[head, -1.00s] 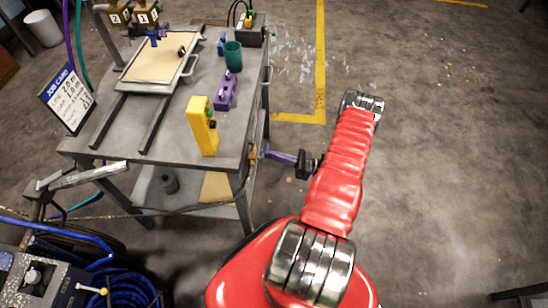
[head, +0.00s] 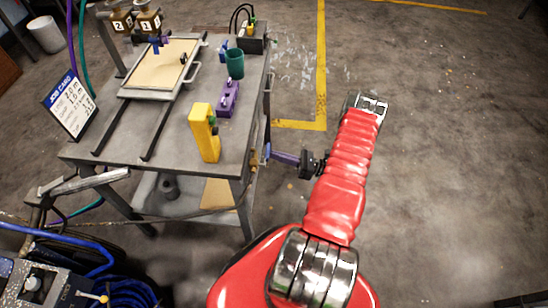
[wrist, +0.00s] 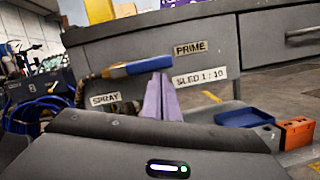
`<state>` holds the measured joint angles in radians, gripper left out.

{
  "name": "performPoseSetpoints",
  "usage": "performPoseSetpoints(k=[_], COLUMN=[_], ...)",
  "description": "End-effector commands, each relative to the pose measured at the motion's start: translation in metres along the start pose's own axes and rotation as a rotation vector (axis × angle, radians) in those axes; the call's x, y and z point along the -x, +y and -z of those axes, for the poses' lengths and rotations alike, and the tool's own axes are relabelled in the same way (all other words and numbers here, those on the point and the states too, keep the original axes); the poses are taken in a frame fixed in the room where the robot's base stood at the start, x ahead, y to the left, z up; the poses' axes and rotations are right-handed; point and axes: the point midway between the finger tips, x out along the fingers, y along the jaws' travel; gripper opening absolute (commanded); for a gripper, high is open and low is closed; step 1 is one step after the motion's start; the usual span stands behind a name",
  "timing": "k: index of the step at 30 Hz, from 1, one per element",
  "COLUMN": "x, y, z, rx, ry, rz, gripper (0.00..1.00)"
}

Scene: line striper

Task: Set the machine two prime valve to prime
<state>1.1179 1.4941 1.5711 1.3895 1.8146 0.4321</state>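In the wrist view a valve lever (wrist: 130,70) with a blue and yellow handle lies nearly level under the table edge. A PRIME label (wrist: 191,48) is to its upper right and a SPRAY label (wrist: 105,99) to its lower left. My gripper (wrist: 161,78) has its purple fingers close together, with their tips at the lever's right end. I cannot tell whether they touch it. In the head view my gripper (head: 270,153) is by the table's near right corner; the lever is mostly hidden there.
The grey table (head: 180,145) carries a yellow holder (head: 204,132), a purple block (head: 228,99) and a green cup (head: 235,63). A blue tray (wrist: 244,117) and an orange block (wrist: 296,132) sit lower right in the wrist view. Floor right of my arm is clear.

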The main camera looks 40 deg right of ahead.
Motion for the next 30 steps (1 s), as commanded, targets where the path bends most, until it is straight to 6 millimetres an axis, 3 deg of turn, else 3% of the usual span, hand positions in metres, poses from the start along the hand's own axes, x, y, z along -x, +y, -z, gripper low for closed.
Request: performPoseSetpoints(k=[13,24,30], x=[0.000,0.006,0.042], y=[-0.002,-0.013,-0.017], z=[0.004,0.040,0.038], rx=[0.000,-0.003,0.000], ry=[-0.002,0.002,0.000], rz=[-0.001,-0.006,-0.003], gripper=[0.00,0.00,0.00])
